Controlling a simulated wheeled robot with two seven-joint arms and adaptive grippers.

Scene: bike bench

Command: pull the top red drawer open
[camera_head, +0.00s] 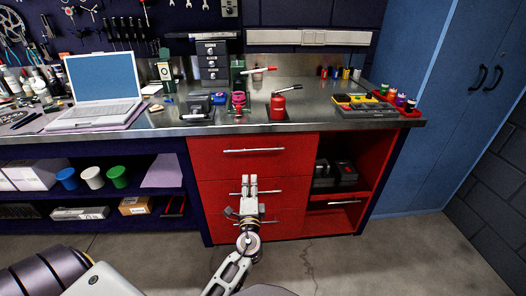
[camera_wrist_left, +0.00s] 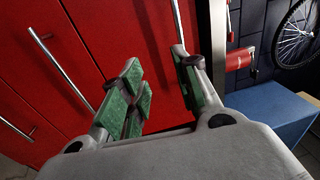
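The top red drawer (camera_head: 225,166) is shut, flush in the red cabinet under the bench. Its silver bar handle (camera_head: 253,150) runs across its front. My left gripper (camera_head: 248,179) shows in front of the cabinet, below the top handle, its fingers pointing up in the head view and overlapping the middle drawer's handle (camera_head: 268,192). In the left wrist view my left gripper (camera_wrist_left: 163,82) is open and empty, with green pads apart. A silver bar handle (camera_wrist_left: 178,22) shows beyond the right fingertip; contact is not clear. My right gripper is not in view.
A lower drawer handle (camera_head: 268,222) sits beneath. An open red shelf (camera_head: 335,205) with dark items is to the right. The metal bench top (camera_head: 330,125) overhangs the drawers and holds a laptop (camera_head: 103,85) and tools. The floor (camera_head: 400,250) in front is clear.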

